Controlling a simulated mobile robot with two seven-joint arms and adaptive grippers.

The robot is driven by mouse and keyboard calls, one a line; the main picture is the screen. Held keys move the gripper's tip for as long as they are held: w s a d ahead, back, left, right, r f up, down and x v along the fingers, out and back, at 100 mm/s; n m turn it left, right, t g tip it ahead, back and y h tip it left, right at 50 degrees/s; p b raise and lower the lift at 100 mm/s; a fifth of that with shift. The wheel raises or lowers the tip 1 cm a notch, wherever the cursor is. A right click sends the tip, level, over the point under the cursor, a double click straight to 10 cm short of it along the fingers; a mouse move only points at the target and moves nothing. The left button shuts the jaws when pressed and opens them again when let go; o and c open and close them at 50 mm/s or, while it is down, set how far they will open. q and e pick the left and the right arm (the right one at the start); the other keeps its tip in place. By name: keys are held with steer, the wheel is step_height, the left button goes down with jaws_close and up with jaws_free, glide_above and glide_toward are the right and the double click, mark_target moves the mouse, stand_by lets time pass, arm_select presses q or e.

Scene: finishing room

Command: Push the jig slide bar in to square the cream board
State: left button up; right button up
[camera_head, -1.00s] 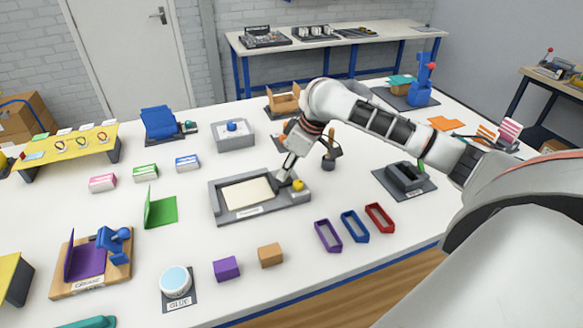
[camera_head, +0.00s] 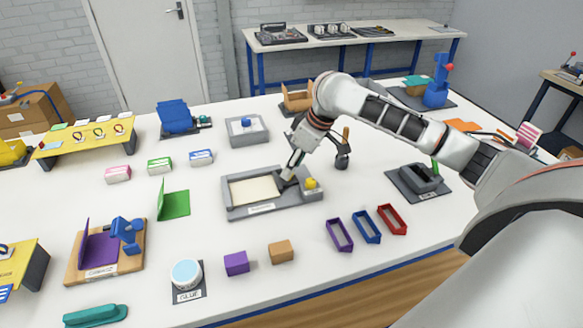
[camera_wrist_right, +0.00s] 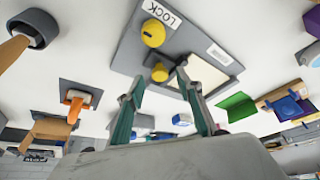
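The jig (camera_head: 240,211) is a grey tray on the table with the cream board (camera_head: 254,190) lying inside; the board also shows in the wrist view (camera_wrist_right: 207,76). The slide bar (camera_head: 288,184) is at the board's right end, partly hidden by my right gripper (camera_head: 289,176). In the wrist view my right gripper (camera_wrist_right: 159,78) has its fingers apart, with a yellow knob (camera_wrist_right: 160,73) between the tips; contact cannot be told. A second yellow knob (camera_wrist_right: 153,33) sits beside the LOCK label. My left gripper is not in view.
Purple, blue and red open frames (camera_head: 366,227) lie right of the jig. A purple block (camera_head: 236,263) and an orange block (camera_head: 281,252) lie in front. A grey box with a blue button (camera_head: 247,131) stands behind. The table left of the jig has some free room.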

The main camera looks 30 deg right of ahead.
steer(key=v, duration=1)
steer(key=shift+r, duration=0.25)
steer(key=shift+s+d, duration=0.1)
steer(key=shift+s, duration=0.1)
